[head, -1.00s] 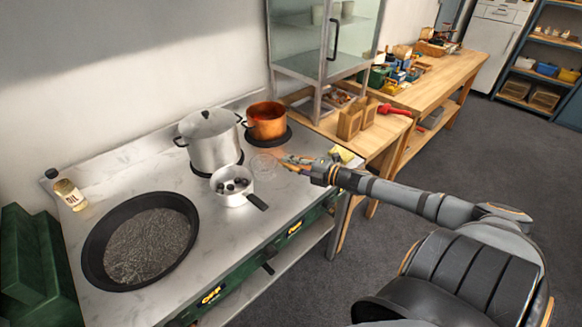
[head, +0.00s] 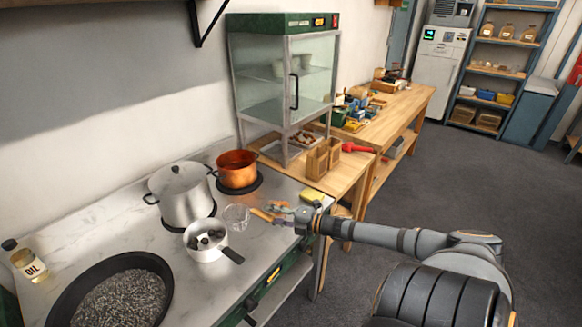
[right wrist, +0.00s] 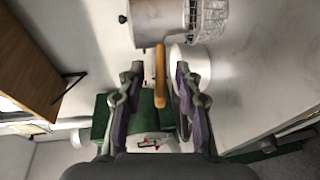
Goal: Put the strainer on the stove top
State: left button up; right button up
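The strainer is a wire mesh basket (head: 236,217) with a wooden handle (head: 262,214). Its basket sits on the stove top (head: 110,218), behind and right of the white saucepan (head: 206,253). The handle points right, towards my right gripper (head: 285,213). In the right wrist view the fingers (right wrist: 159,85) are spread, with the handle (right wrist: 160,72) between them and gaps on both sides. The mesh also shows at the top of that view (right wrist: 210,18). My left gripper is out of view.
A lidded steel pot (head: 182,196) and a copper pot (head: 238,170) stand behind the strainer. A wide black pan (head: 70,297) and an oil bottle (head: 28,262) are at left. A yellow sponge-like block (head: 312,196) lies near the stove's right edge.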

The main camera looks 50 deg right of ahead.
pick_arm(q)
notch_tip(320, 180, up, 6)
jog(key=p, duration=0.4)
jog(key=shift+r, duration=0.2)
pick_arm(e)
jog(key=v, duration=0.8)
jog(key=shift+s, duration=0.25)
jog(key=shift+d+r, duration=0.1)
